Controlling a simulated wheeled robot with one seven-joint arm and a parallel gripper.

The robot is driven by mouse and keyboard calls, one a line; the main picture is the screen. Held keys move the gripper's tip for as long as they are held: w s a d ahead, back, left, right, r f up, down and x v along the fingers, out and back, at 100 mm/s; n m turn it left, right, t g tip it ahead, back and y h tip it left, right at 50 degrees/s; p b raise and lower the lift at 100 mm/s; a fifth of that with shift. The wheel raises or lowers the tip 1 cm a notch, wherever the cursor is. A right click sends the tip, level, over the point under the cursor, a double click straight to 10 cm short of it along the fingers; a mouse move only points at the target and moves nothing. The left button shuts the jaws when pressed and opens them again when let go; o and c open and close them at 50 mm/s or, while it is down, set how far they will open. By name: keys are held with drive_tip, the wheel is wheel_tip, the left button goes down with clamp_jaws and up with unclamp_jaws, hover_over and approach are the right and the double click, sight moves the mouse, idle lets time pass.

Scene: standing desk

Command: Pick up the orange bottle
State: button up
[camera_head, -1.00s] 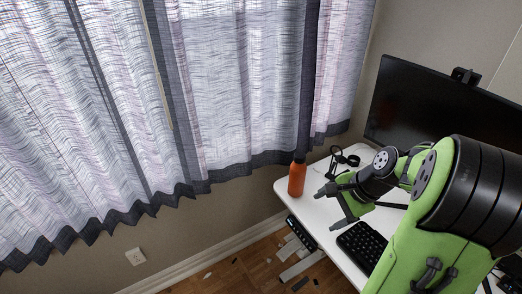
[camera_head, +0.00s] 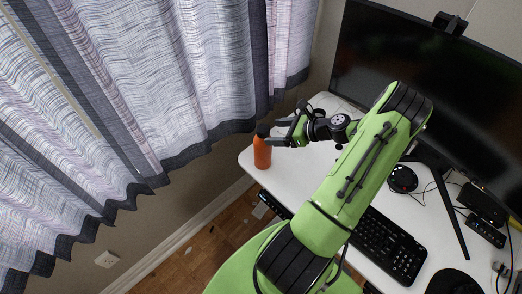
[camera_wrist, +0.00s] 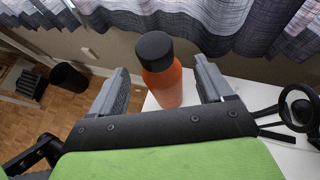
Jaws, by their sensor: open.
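The orange bottle (camera_head: 262,154) with a black cap stands upright near the left corner of the white desk (camera_head: 310,170). In the wrist view the bottle (camera_wrist: 170,86) shows between and ahead of the two fingers, its cap toward me. My gripper (camera_head: 268,134) is open at the bottle's upper part; in the head view the fingers overlap its top, so part of the cap is hidden. In the wrist view my gripper (camera_wrist: 162,88) has a finger on each side, with a gap visible to the left. I cannot tell whether either finger touches the bottle.
Curtains (camera_head: 190,70) hang close behind the desk's left corner. A large monitor (camera_head: 430,85) stands at the back, with a keyboard (camera_head: 385,245) in front. A black headset-like object (camera_wrist: 296,108) lies right of the gripper in the wrist view.

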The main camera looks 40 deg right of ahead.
sight(259, 133)
drive_tip(key=x, duration=0.7)
drive_tip(key=shift+w+a+f, duration=0.15)
drive_tip(key=shift+w+a, duration=0.1)
drive_tip(key=shift+w, duration=0.05)
drive_tip(key=shift+s, duration=0.15)
drive_tip(key=shift+c, duration=0.7)
clamp_jaws()
